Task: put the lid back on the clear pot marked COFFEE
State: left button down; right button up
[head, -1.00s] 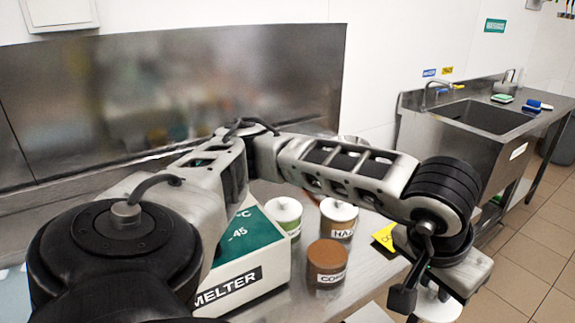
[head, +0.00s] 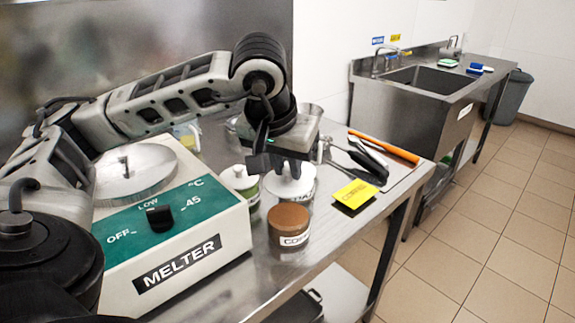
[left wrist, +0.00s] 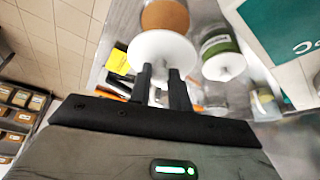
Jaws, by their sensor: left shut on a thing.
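The clear pot with brown contents (head: 290,226) stands open on the steel bench; its label starts "CO". The pot's brown mass (left wrist: 165,17) shows at the top of the left wrist view. My left gripper (head: 275,163) is shut on a white round lid (head: 288,184), held above the bench just behind the open pot. In the left wrist view the lid (left wrist: 163,57) lies at the fingertips (left wrist: 165,75). My right gripper is not in view.
The white MELTER box (head: 178,260) stands left of the pots. A yellow card (head: 354,194) and tools with black and orange handles (head: 384,148) lie to the right. The bench's front edge is close to the open pot. A sink (head: 447,80) stands beyond.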

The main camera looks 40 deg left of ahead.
aim_at(286, 189)
pick_arm(q)
notch_tip(286, 189, down, 5)
jog(key=b, duration=0.4)
jog(key=shift+f+b, duration=0.3)
jog(key=shift+f, duration=0.15)
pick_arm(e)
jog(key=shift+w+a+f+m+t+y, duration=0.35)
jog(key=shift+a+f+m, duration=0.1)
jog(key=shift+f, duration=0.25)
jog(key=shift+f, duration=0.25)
pick_arm(q)
jog(key=shift+d+f+b, duration=0.15)
jog(key=shift+f+b, duration=0.1)
jog(key=shift+b, duration=0.4)
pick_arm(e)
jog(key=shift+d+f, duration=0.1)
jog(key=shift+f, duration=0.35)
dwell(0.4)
pick_arm(q)
jog(key=shift+d, duration=0.1)
jog(key=c, duration=0.7)
grip_release()
jog(key=shift+s, duration=0.1)
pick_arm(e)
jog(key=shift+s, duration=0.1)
pick_arm(q)
jog(key=shift+r, duration=0.1)
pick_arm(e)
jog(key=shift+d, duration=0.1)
